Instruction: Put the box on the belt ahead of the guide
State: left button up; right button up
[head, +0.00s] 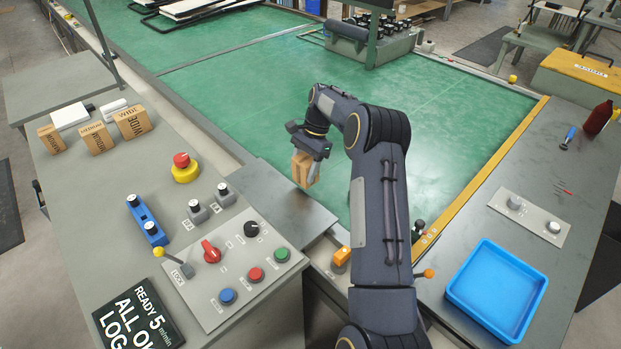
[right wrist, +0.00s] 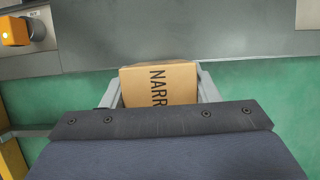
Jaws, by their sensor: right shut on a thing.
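My right gripper (head: 308,168) is shut on a small brown cardboard box (head: 301,170). In the right wrist view the box (right wrist: 160,82) sits between the two fingers, with lettering that begins "NARR". In the head view the box overlaps the far edge of a grey plate (head: 275,205) beside the green belt (head: 440,105). In the wrist view green belt lies around the box and grey metal beyond it. I cannot tell how high the box is held. No part clearly identifiable as the guide shows. My left gripper is not in view.
Several cartons, including one marked "WIDE" (head: 132,123), stand on the left console. A red emergency button (head: 182,161) and a control panel (head: 232,267) are nearer. A blue tray (head: 496,290) lies on the right bench. A yellow strip (head: 486,180) edges the belt; mid-belt is clear.

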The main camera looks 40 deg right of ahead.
jog(key=shift+s+d+f, duration=0.15)
jog(key=shift+d+f, duration=0.35)
jog(key=shift+f, duration=0.1)
jog(key=shift+s+d+f, duration=0.15)
jog(key=shift+d+f, duration=0.35)
jog(key=shift+f, duration=0.1)
jog(key=shift+d+f, duration=0.1)
jog(key=shift+f, duration=1.5)
jog(key=shift+f, duration=0.2)
jog(key=o, duration=1.1)
jog(key=shift+r, duration=0.1)
